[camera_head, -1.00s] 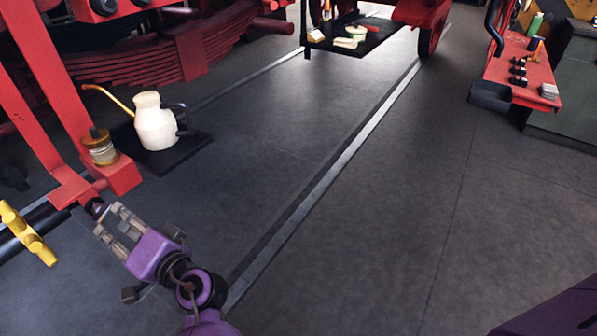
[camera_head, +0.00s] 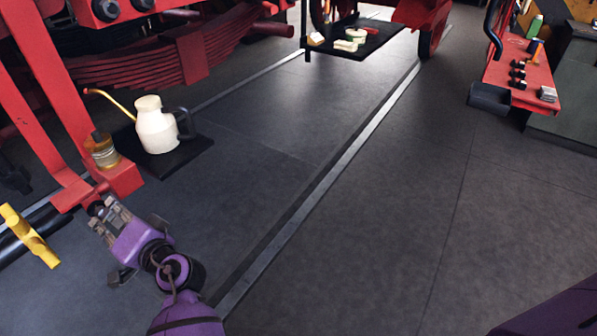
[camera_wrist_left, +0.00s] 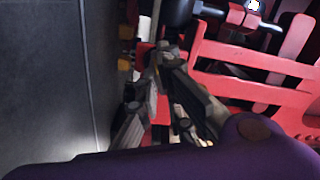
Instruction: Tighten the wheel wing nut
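My left gripper (camera_head: 103,213) is at the lower left, its fingertips up against a small dark fitting (camera_head: 96,206) under the end of the red bracket (camera_head: 121,178). In the left wrist view my left gripper (camera_wrist_left: 150,76) reaches toward red metalwork, with a gap showing between its fingers. I cannot tell whether the fingertips touch the fitting. I cannot make out a wing nut for certain; the fingers partly hide the fitting. A yellow part with stubby knobs (camera_head: 28,237) is at the left edge, apart from the gripper. My right gripper is not in view.
A cream oil can (camera_head: 155,128) stands on a dark mat (camera_head: 192,153) beyond the bracket. A glass-and-brass cup (camera_head: 103,150) sits on the bracket. A metal rail (camera_head: 310,200) crosses the open grey floor. A red tool shelf (camera_head: 530,72) is at the upper right.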

